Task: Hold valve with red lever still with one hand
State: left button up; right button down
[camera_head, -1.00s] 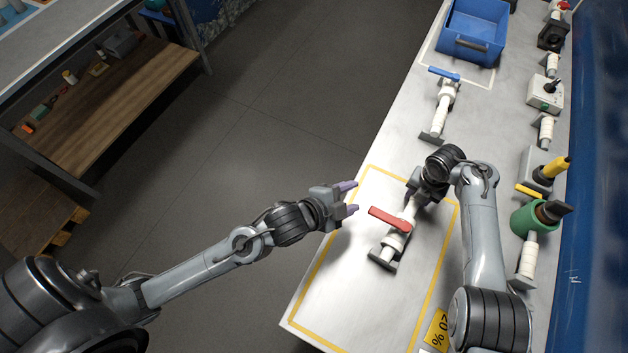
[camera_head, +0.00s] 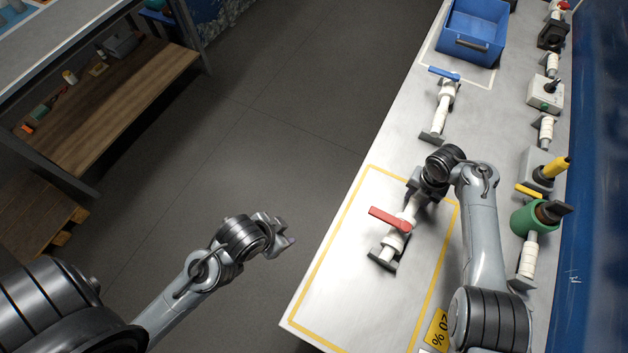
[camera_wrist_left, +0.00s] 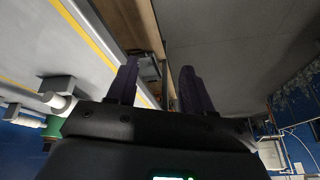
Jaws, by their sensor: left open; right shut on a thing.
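The valve with the red lever (camera_head: 390,219) is a white pipe piece with grey end feet. It lies inside the yellow outline on the workbench, and its lower foot (camera_head: 382,260) is in clear view. My right gripper (camera_head: 416,192) is shut on the valve's upper end; my own wrist mostly hides the fingers. My left gripper (camera_head: 284,240) is off the bench's left edge, over the floor, apart from the valve. In the left wrist view its two dark purple fingers (camera_wrist_left: 158,75) are spread with nothing between them.
A second valve with a blue lever (camera_head: 444,75) stands farther up the workbench (camera_head: 398,148), below a blue crate (camera_head: 470,38). Pipe fittings line the right side, including a green one (camera_head: 527,217). A shelf unit (camera_head: 110,110) stands at the left. Open floor lies between.

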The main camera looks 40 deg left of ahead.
pick_arm(q)
jog(key=shift+s+a+f+n+g, duration=0.1)
jog(key=shift+s+a+n+g, duration=0.2)
jog(key=shift+s, duration=0.4)
jog(key=shift+s+a+f+n+g, duration=0.1)
jog(key=shift+s+a+n+g, duration=0.15)
jog(key=shift+s, duration=0.4)
